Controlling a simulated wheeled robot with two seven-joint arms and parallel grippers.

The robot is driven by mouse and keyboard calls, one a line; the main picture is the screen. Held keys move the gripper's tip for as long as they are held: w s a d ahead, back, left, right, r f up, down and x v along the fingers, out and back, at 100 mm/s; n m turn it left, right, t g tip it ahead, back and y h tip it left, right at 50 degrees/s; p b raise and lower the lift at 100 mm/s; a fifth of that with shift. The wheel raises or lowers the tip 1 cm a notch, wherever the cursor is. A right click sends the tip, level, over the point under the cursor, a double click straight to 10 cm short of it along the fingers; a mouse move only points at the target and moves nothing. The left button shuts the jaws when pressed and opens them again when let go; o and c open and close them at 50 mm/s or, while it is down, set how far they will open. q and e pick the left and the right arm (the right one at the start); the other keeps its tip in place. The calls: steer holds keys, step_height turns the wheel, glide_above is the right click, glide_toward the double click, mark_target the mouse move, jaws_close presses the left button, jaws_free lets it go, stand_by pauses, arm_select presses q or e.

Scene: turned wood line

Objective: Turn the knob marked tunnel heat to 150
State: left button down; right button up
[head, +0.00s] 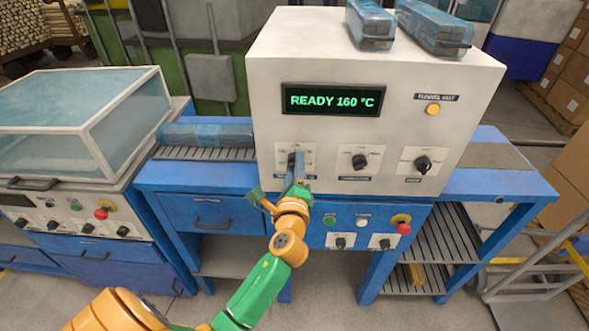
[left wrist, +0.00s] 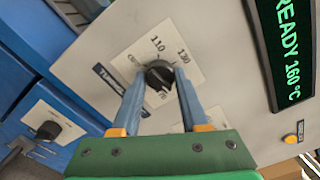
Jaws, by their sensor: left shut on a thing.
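The tunnel heat knob (left wrist: 158,82) is a black round knob on a white dial plate in the left wrist view. The marks 110 and 130 show above it; other marks are hidden or too small to read. My left gripper (head: 295,160) has its two blue-grey fingers on either side of the knob and is shut on it. In the head view the fingers and hand mostly cover this knob. The green display (head: 331,100) reads READY 160 °C. My right gripper is not in view.
Two more black knobs (head: 360,161) (head: 423,164) sit to the right on the same white cabinet. An orange lamp (head: 432,109) is at its upper right. Below are a red stop button (head: 403,229) and small knobs (head: 340,241). A wrapped pack (head: 205,134) lies on the rollers at left.

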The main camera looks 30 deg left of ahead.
arm_select(q)
steer(key=shift+n+b, duration=0.5)
steer(key=shift+n, duration=1.4)
steer(key=shift+c, duration=2.1)
jaws_free()
steer(key=shift+w, duration=0.1)
steer(key=b+v, duration=0.1)
steer(key=v, duration=0.6)
